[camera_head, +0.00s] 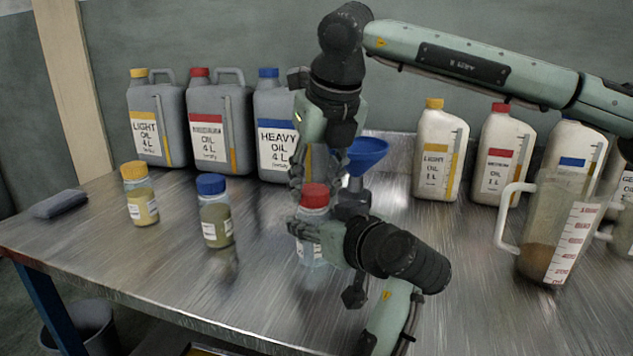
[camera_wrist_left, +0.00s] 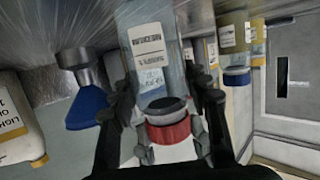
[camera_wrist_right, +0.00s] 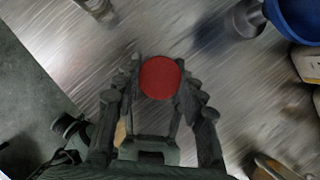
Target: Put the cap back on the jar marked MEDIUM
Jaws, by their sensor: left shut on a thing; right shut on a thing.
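The jar marked MEDIUM (camera_head: 312,250) is clear with a white label and stands at the table's middle; its label shows upside down in the left wrist view (camera_wrist_left: 152,50). My left gripper (camera_head: 318,232) is shut around the jar's side. The red cap (camera_head: 314,194) is at the jar's mouth, and it also shows in the left wrist view (camera_wrist_left: 170,131) beside a dark ring at the neck. My right gripper (camera_head: 315,180) reaches down from above and is shut on the red cap, seen from above in the right wrist view (camera_wrist_right: 160,78). Whether the cap is fully seated cannot be told.
A yellow-capped jar (camera_head: 141,205) and a blue-capped jar (camera_head: 215,222) stand to the left. A blue funnel (camera_head: 367,150) is close behind my grippers. Grey jugs (camera_head: 215,150) and white jugs (camera_head: 440,155) line the back. A measuring pitcher (camera_head: 555,225) stands right.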

